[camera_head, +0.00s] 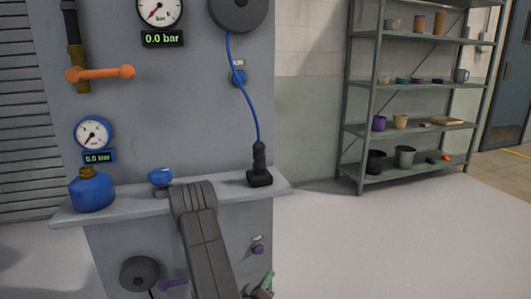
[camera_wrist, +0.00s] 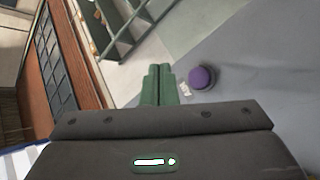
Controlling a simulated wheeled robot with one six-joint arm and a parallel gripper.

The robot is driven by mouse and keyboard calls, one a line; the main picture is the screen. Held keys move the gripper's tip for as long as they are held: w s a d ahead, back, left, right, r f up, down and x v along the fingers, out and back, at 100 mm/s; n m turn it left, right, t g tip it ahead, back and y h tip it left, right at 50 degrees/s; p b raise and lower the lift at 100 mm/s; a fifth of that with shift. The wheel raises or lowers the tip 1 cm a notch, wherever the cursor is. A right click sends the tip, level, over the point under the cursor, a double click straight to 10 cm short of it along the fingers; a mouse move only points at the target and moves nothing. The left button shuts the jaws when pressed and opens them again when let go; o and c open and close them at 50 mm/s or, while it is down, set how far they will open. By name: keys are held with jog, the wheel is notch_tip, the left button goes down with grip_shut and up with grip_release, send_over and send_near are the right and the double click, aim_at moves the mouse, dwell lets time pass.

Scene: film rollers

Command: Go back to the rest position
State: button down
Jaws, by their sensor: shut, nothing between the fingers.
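My gripper (camera_wrist: 160,84) shows in the wrist view with its two green fingers side by side, shut and empty. In the head view my gripper (camera_head: 267,281) is partly visible at the bottom edge, low in front of the grey panel (camera_head: 190,80). The purple button (camera_wrist: 202,77) is just right of the fingertips in the wrist view, apart from them in the picture. In the head view a purple button (camera_head: 258,249) sits on the panel's lower part, above my gripper. My grey arm crosses the ledge in the middle.
The panel's ledge (camera_head: 135,203) carries a blue bottle-like part (camera_head: 92,190), a blue knob (camera_head: 160,176) and a black handheld device (camera_head: 259,168) on a blue cable. An orange lever (camera_head: 100,73) sticks out upper left. A shelf rack (camera_head: 362,100) stands right; floor before it is clear.

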jog(key=w, duration=0.1)
jog(key=w+a+p, duration=0.1)
jog(key=w, duration=0.3)
jog(key=shift+w+a+r+p, duration=0.1)
jog(key=shift+a+r+p, duration=0.1)
jog(key=shift+a+p, duration=0.2)
